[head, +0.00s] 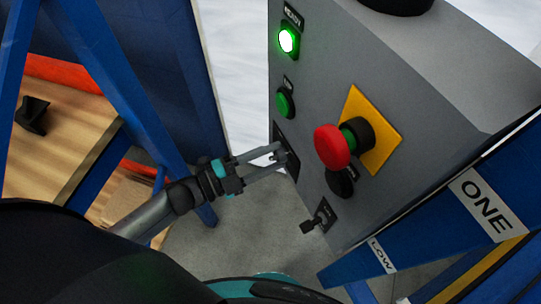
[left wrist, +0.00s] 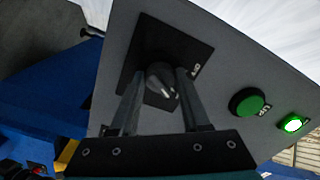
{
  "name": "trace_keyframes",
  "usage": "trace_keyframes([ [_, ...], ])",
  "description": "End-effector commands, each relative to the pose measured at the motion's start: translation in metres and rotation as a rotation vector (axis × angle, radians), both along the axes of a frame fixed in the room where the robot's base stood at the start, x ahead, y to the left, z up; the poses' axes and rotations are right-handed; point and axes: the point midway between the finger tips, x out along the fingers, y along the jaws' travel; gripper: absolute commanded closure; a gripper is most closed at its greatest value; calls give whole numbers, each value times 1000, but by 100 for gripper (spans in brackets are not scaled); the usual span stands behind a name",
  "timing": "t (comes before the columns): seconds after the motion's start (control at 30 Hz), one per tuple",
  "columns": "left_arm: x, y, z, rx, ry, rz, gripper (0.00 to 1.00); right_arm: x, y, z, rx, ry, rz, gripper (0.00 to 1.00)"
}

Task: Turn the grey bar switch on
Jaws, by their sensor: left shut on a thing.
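The grey bar switch (left wrist: 163,80) sits on a square black plate (left wrist: 182,47) on the grey control box. In the left wrist view it stands between my two fingers, with a pale mark on its face. My left gripper (left wrist: 158,88) is shut on it. In the head view my left gripper (head: 281,157) reaches in from the left to the black plate (head: 291,166) on the box's front, and its fingers partly hide the switch. The small label on the plate is hard to read. My right gripper is not in view.
On the same panel are a lit green lamp (head: 288,40), a green button (head: 284,104), a red mushroom button (head: 332,147) beside a yellow plate (head: 371,113), a black knob (head: 341,183) and a small black toggle (head: 310,225). Blue frame beams (head: 440,215) stand at both sides.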

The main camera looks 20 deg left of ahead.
Motion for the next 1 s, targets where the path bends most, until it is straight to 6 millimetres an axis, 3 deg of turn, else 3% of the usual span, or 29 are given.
trace_keyframes([
  [0.3,0,0,-1,7,-3,-1,100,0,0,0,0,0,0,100],
  [0.33,0,0,-1,7,-3,-1,52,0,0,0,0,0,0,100],
  [0.6,0,0,-1,4,-1,0,24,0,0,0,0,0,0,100],
  [1.0,0,0,0,3,-2,0,24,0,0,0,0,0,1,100],
])
